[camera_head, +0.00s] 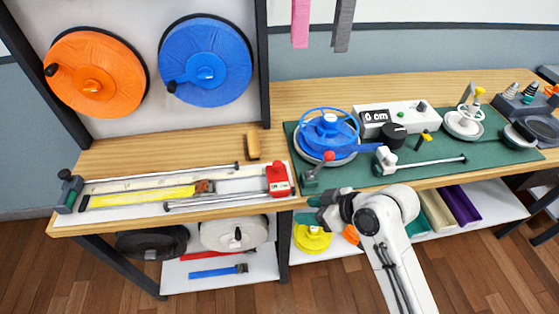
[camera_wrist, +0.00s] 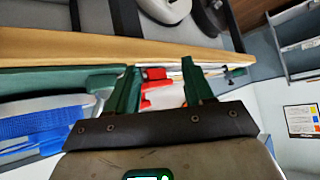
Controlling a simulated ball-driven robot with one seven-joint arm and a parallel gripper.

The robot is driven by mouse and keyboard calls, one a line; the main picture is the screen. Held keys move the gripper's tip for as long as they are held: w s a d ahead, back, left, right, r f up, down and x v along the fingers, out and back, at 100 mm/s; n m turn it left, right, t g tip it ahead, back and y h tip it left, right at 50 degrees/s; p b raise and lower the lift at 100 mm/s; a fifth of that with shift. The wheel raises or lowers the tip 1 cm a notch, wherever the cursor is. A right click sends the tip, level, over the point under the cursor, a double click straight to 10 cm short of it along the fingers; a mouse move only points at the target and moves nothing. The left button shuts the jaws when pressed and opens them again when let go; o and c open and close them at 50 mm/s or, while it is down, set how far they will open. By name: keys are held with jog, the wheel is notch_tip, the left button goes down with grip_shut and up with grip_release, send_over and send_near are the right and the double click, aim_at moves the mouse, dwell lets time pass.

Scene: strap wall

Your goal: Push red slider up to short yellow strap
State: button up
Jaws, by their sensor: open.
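The red slider (camera_head: 279,181) sits at the right end of the white rail tray (camera_head: 235,186) on the workbench. A yellow strap (camera_head: 140,196) lies flat along the tray to its left, with a brown and dark buckle at its right end. My gripper (camera_head: 312,210) is at the bench's front edge, to the right of and below the red slider in the head view, and apart from it. In the wrist view my gripper (camera_wrist: 160,88) is open and empty. Red parts (camera_wrist: 155,75) show beyond its fingers; I cannot tell whether one is the slider.
Metal rods (camera_head: 215,203) lie along the tray, and a wooden block (camera_head: 253,145) stands behind it. A green mat (camera_head: 350,175) with a blue handwheel (camera_head: 330,130) is to the right. Red and blue straps (camera_head: 215,271) and reels lie on the lower shelf.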

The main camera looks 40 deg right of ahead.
aim_at(278, 164)
jog(key=w+d+r+t, duration=0.4)
jog(key=d+r, duration=0.1)
jog(key=r, duration=0.2)
jog(key=p+x, duration=0.2)
jog(key=x, duration=0.8)
grip_shut()
